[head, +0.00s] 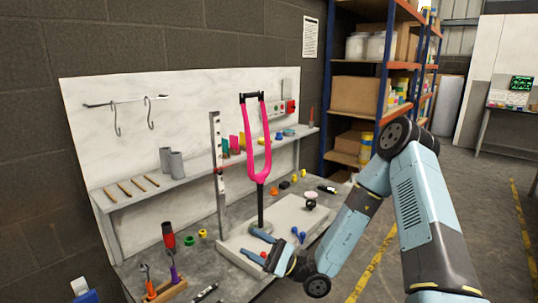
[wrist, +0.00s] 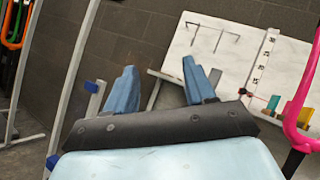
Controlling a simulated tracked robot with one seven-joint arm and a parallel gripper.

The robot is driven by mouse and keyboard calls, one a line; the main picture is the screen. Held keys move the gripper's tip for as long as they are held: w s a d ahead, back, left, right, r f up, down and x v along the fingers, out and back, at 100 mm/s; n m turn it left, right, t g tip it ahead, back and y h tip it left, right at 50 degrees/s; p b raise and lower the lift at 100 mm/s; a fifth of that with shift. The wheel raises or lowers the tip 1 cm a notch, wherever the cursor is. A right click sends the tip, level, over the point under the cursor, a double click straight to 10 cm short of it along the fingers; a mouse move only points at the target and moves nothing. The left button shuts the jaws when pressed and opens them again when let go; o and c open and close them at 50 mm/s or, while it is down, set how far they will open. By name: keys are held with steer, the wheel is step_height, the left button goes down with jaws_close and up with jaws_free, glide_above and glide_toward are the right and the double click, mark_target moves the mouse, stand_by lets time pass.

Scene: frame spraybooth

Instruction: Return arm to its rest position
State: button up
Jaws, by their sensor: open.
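My arm reaches in from the right of the head view, bent, with its light blue links over the floor and bench front. My gripper (head: 258,246) is low over the pale board on the bench, in front of the stand's foot. Its two blue fingers are spread with nothing between them. The wrist view also shows my gripper (wrist: 159,66) open and empty, with the wall and backboard beyond. A pink fork (head: 267,140) stands upright on a black stand, apart from my gripper. Part of the pink fork (wrist: 298,112) shows at the right edge of the wrist view.
The bench has a white backboard (head: 85,145) with hooks and a narrow shelf (head: 180,187). An upright ruler (head: 217,165) stands left of the fork. Small coloured parts and a tool rack (head: 165,290) lie around. Shelving (head: 355,130) stands behind; the floor at right is clear.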

steer(key=s+d+r+n+g+h, duration=0.6)
steer(key=s+r+n+g+h, duration=0.2)
steer(key=s+n+g+h, duration=0.4)
steer(key=s+d+r+t+h, duration=0.3)
steer(key=d+r+t+h, duration=0.3)
steer(key=d, duration=0.4)
steer(key=s+d+r+t+h, duration=0.4)
steer(key=d+r+t+h, duration=0.2)
steer(key=d+r+t, duration=0.2)
steer(key=d+r, duration=0.2)
steer(key=d, duration=0.1)
steer(key=shift+d+n, duration=0.25)
steer(key=shift+n, duration=0.05)
